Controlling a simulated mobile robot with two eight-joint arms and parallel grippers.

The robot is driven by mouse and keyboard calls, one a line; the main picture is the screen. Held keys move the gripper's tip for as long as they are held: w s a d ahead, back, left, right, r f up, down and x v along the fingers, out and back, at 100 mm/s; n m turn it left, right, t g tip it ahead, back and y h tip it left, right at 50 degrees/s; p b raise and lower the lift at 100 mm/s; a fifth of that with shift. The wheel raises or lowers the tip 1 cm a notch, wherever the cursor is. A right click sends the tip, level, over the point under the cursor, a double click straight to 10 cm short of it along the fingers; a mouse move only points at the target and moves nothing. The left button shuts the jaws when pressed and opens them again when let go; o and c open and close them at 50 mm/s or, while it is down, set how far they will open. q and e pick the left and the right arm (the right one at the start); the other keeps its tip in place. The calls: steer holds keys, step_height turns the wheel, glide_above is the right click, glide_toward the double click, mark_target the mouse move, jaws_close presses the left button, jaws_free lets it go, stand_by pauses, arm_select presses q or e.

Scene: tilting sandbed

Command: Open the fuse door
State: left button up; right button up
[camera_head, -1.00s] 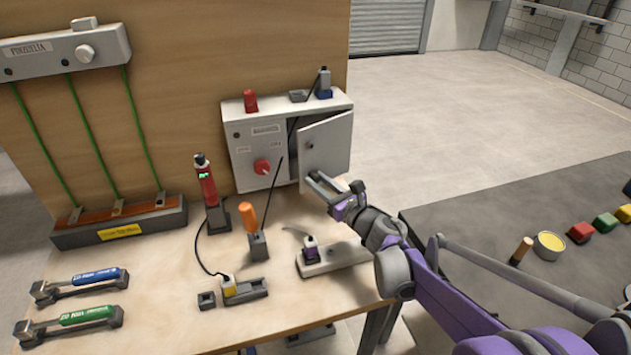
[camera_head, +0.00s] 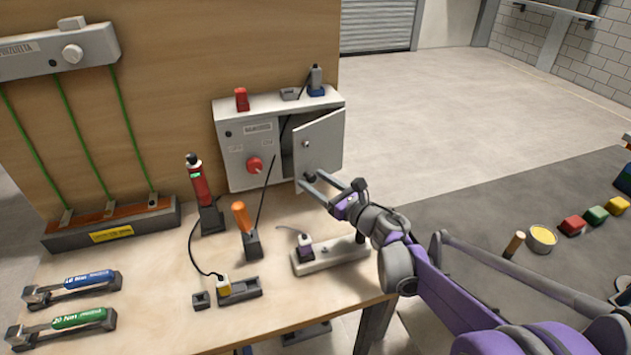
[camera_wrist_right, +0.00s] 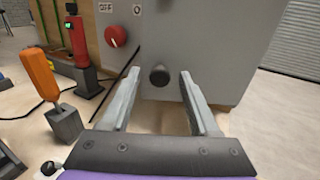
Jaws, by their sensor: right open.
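The fuse door (camera_head: 322,142) is a grey panel on the right half of the grey fuse box (camera_head: 233,160). It stands ajar, with a dark gap along its left edge. A dark round knob (camera_head: 310,178) sits low on the door. My right gripper (camera_head: 312,186) is open at the knob. In the right wrist view, the knob (camera_wrist_right: 159,75) shows between the two fingertips of my right gripper (camera_wrist_right: 159,72), with space on both sides. I cannot tell how far it reaches between the fingers. My left gripper is not in view.
A red rotary switch (camera_head: 254,165) is on the box's left half. Below stand a red tool (camera_head: 201,185), an orange-handled tool (camera_head: 241,217) and a pale block with a purple plug (camera_head: 330,255). A black cable hangs before the box. Two torque wrenches lie at left.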

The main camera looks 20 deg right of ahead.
steer(key=v, duration=1)
steer(key=shift+s, duration=0.2)
steer(key=shift+d, duration=0.1)
